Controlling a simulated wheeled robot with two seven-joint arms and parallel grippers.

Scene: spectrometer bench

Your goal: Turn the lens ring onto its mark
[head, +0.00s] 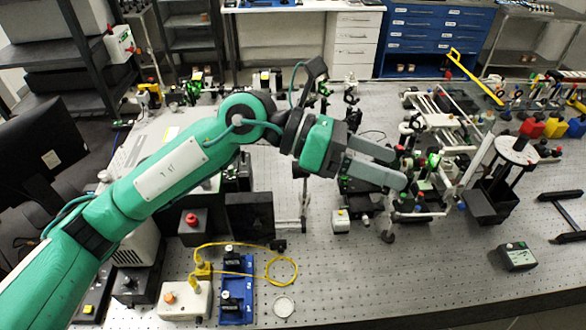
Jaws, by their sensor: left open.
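My left gripper (399,169) is at the end of my green arm, which comes in from the lower left. Its two grey fingers point right and are apart, with nothing seen between them. The fingertips are above the bench, in front of or beside a cluster of optical mounts (425,165) with green parts and metal rods. I cannot pick out the lens ring or its mark for certain; the parts near the fingertips are small and partly hidden by the fingers. My right gripper is not in view.
The perforated bench (400,285) is clear at the front middle. A black box (517,257) stands at the front right. A blue rail (232,308), a white box with an orange button (185,302) and a yellow cable (295,268) are at the front left. A monitor (42,150) stands far left.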

